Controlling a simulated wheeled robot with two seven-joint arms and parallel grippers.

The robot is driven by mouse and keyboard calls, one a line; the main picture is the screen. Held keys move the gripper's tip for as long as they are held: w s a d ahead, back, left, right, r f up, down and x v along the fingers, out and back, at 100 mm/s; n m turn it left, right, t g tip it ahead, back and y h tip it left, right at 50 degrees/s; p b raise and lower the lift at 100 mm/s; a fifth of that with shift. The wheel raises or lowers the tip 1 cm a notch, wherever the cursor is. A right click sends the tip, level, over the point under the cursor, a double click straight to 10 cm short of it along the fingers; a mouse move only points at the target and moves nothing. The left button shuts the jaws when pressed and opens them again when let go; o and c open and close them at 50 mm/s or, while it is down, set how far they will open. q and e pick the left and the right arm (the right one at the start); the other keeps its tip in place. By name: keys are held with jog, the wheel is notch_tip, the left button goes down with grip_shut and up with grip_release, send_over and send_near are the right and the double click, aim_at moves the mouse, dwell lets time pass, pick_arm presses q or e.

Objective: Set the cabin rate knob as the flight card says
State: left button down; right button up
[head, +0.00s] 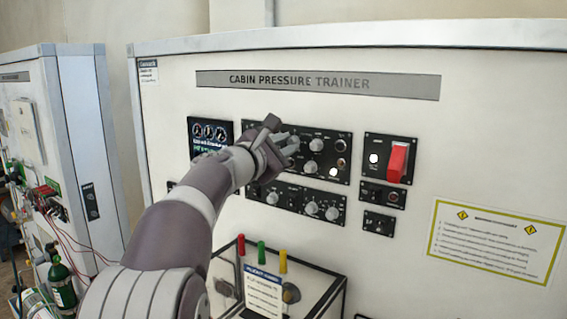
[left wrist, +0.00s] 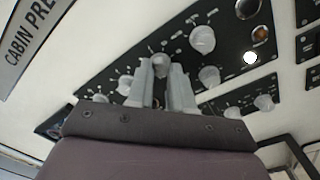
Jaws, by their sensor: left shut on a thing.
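My left gripper (head: 286,147) reaches the upper black control panel of the cabin pressure trainer. In the left wrist view its two fingers (left wrist: 166,84) are closed on the sides of a grey knob (left wrist: 160,62) in the panel's row of knobs. Its label and pointer cannot be read, so I cannot tell by name which knob it is. A white card with a blue header (head: 262,292) stands at the clear box below; its small text is unreadable, and it may be the flight card. My right gripper is not in view.
Other knobs (head: 311,167) sit close beside the held one, with a second knob row (head: 311,208) below. A red switch guard (head: 397,162) is to the right. A display (head: 209,131) is left. Red, green and yellow-topped levers (head: 261,250) rise below the panel.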

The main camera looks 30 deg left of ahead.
pick_arm(q)
jog(key=shift+m+b, duration=0.9)
jog(key=shift+m, duration=0.1)
jog(key=c, duration=1)
grip_release()
jog(key=shift+w+a+f, duration=0.1)
jog(key=shift+w, duration=0.25)
jog(key=s+b, duration=0.5)
jog(key=s, duration=0.7)
jog(key=shift+s+a+f+b, duration=0.15)
jog(key=shift+s+a+b, duration=0.2)
jog(key=shift+b, duration=0.05)
